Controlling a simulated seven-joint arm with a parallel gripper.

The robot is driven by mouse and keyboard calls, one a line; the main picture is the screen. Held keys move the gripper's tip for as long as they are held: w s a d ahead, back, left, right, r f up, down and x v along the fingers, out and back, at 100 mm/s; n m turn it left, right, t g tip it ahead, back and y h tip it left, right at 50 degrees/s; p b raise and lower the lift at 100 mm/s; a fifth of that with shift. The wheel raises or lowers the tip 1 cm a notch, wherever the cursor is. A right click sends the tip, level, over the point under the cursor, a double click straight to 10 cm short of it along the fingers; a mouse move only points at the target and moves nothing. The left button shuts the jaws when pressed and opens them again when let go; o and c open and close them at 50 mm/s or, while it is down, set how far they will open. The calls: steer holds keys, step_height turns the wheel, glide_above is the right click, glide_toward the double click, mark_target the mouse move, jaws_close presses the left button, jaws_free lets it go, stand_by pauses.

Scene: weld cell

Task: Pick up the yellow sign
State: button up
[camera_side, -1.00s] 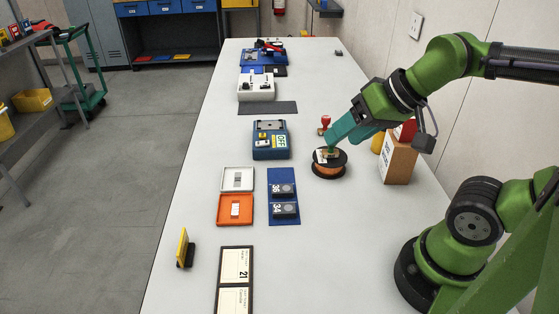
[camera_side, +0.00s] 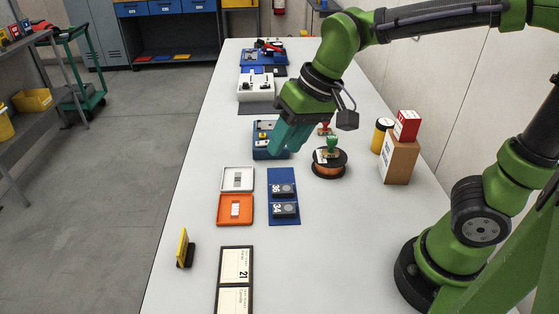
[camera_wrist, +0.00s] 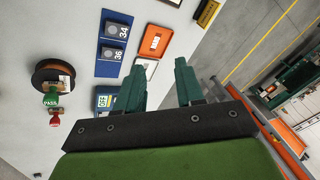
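The yellow sign (camera_side: 183,247) stands upright on a dark base near the left edge of the table, towards the front. In the wrist view a yellowish, dark-edged piece at the top (camera_wrist: 208,12) appears to be this sign, partly cut off by the frame. My gripper (camera_side: 280,152) is above the table beside the blue device, well behind and to the right of the sign. In the wrist view its two teal fingers (camera_wrist: 160,80) are apart with nothing between them.
A copper spool (camera_side: 328,170) with a green stamp (camera_side: 332,145) on it stands right of my gripper. An orange tray (camera_side: 235,210), a white tray (camera_side: 237,179) and a blue mat (camera_side: 283,218) lie between my gripper and the sign.

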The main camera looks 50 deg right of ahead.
steer(key=w+a+f+g, duration=0.2)
steer(key=w+a+f, duration=0.1)
steer(key=w+a, duration=0.5)
steer(key=m+g+h, duration=0.2)
steer(key=m+h, duration=0.1)
steer(key=m, duration=0.3)
glide_above(181, 241)
steer(key=f, duration=0.2)
step_height(181, 241, down, 16)
steer(key=shift+f, duration=0.2)
steer(key=shift+m, duration=0.3)
steer(key=shift+c, duration=0.4)
jaws_close()
